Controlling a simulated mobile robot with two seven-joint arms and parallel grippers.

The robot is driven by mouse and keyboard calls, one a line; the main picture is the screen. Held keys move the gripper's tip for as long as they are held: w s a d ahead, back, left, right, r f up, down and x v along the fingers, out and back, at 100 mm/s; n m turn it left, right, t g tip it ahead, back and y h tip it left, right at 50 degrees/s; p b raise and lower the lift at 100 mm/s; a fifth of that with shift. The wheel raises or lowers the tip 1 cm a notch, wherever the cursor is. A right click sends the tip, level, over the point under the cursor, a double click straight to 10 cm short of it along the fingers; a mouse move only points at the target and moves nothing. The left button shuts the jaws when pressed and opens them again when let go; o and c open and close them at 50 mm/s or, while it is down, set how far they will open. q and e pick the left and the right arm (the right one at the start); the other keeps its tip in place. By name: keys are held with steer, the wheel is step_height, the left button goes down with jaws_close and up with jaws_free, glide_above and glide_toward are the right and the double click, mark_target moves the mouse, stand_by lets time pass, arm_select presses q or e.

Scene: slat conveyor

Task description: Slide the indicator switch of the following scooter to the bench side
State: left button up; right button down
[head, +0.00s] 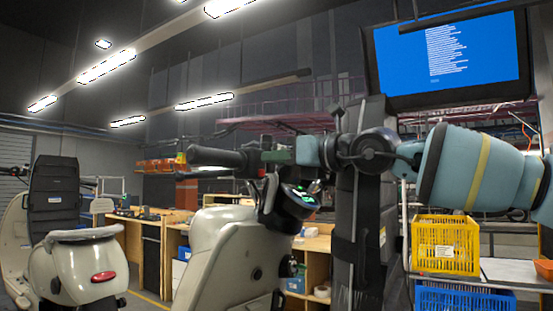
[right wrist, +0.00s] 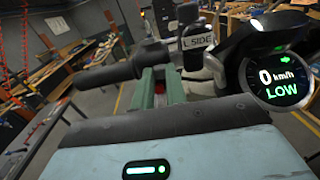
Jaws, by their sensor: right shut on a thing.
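The pale grey scooter (head: 222,255) stands in the middle of the head view, with its black left handlebar grip (head: 215,157) pointing left. My right gripper (head: 275,157) reaches in from the right and is shut at the switch housing beside the grip. In the right wrist view its green fingers (right wrist: 158,90) close on the indicator switch there; the switch itself is mostly hidden. The round dash display (right wrist: 277,78) reads 0 km/h and LOW, with a green arrow lit pointing right. My left gripper is not in view.
Another pale scooter (head: 88,262) stands at the left. Wooden workbenches (head: 150,235) are behind. A yellow crate (head: 445,245) and a blue crate (head: 465,300) are at the right. A blue screen (head: 447,52) hangs above. Dark floor shows between the benches.

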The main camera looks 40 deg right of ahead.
steer(key=shift+d+r, duration=0.1)
steer(key=c, duration=1.4)
jaws_free()
steer(key=shift+d, duration=0.2)
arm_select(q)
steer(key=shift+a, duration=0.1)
arm_select(e)
steer(key=shift+a, duration=0.15)
